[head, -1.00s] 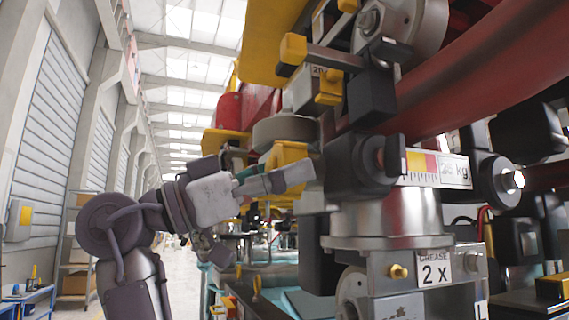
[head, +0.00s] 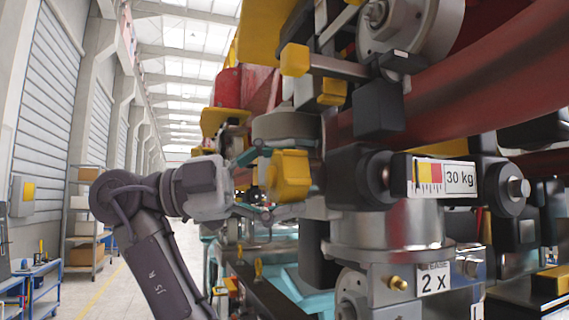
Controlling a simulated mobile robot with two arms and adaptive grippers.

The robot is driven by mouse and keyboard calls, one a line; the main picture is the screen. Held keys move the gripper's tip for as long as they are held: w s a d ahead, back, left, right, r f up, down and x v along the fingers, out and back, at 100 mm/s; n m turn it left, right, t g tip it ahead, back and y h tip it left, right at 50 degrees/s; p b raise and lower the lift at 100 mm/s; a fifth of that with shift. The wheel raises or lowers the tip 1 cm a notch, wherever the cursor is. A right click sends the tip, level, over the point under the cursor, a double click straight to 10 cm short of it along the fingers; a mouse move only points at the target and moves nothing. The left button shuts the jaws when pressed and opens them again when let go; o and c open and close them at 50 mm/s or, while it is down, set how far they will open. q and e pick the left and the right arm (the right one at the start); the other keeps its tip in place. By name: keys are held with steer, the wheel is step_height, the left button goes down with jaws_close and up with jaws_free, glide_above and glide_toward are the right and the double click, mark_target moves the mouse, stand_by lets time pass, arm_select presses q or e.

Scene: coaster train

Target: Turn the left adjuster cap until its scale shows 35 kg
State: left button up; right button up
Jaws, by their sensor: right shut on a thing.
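The yellow adjuster cap (head: 291,176) sits on the left end of the dark adjuster housing (head: 355,175). My right gripper (head: 284,178) reaches in from the left of the picture and is shut on the cap, one finger above it and one below. The scale (head: 427,176), with yellow and red fields and tick marks, is on the right of the housing. Its label (head: 459,180) reads 30 kg. My left gripper is not in view.
A thick red tube (head: 480,85) runs above the scale. A yellow-ended lever (head: 295,60) and a black block (head: 378,110) hang above the housing. A metal cylinder (head: 385,230) and a "2 x" grease label (head: 433,279) are below. The aisle at left is open.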

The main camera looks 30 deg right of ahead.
steer(key=shift+m+y+p, duration=0.6)
steer(key=shift+m+p, duration=0.3)
steer(key=shift+m, duration=0.7)
steer(key=shift+t, duration=0.3)
steer(key=o, duration=1.1)
steer(key=shift+d, duration=0.1)
steer(key=shift+o, duration=0.2)
